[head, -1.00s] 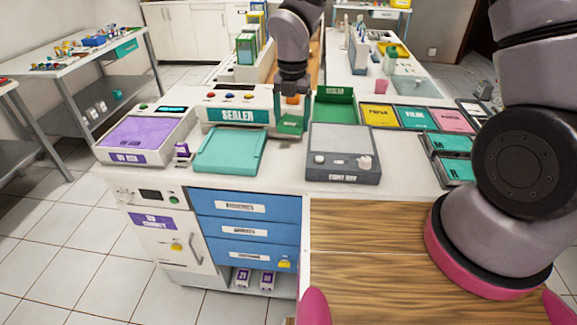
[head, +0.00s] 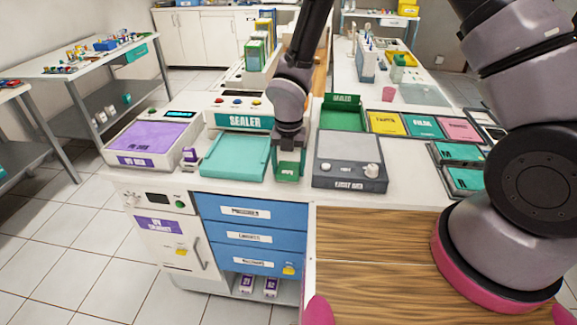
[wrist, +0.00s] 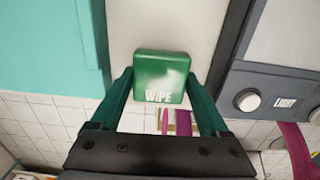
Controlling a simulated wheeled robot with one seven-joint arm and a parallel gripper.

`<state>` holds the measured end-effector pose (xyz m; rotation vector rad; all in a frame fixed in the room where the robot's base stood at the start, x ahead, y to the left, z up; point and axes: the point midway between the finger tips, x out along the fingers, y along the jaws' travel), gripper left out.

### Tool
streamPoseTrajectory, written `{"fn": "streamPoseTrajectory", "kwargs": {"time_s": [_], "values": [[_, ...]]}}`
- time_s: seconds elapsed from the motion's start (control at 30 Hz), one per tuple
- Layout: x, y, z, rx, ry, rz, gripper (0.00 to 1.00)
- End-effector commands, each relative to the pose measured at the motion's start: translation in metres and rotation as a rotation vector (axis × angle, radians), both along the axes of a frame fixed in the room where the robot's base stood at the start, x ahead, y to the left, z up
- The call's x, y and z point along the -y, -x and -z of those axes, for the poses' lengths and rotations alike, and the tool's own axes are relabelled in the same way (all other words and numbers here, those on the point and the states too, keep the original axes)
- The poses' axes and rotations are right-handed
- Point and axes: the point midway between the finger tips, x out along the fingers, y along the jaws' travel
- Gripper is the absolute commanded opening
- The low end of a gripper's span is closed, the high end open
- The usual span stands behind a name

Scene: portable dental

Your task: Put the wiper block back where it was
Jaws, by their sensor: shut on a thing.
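The wiper block is green and reads "WIPE" in the wrist view (wrist: 160,72). It also shows in the head view (head: 287,175), over the gap between the teal tray (head: 235,157) and the grey light box (head: 349,160). My gripper (head: 289,160) is shut on the block, with one green finger on each side of it in the wrist view (wrist: 160,88). The block is near the counter's front edge. I cannot tell whether its underside touches the counter.
The sealer (head: 240,115) stands behind the teal tray, with the purple-topped UV box (head: 148,145) at left. A green open box (head: 343,117) is behind the light box. Yellow, teal and pink panels (head: 422,125) lie at right. Blue drawers (head: 250,213) are below.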

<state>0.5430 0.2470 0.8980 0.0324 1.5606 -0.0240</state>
Motion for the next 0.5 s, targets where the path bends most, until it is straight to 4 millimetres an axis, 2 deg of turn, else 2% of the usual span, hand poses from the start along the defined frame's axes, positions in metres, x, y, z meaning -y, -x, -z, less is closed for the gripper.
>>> {"fn": "streamPoseTrajectory", "kwargs": {"time_s": [0.27,0.3,0.33,0.5], "values": [[-0.0001,-0.0004,0.0025,0.000,-0.001,0.000,0.09],[-0.0002,-0.0006,0.0018,0.001,-0.001,0.001,0.94],[-0.0002,-0.0006,0.0018,0.001,-0.001,0.001,1.00],[-0.0001,-0.0005,0.0017,0.001,-0.001,0.001,1.00]]}}
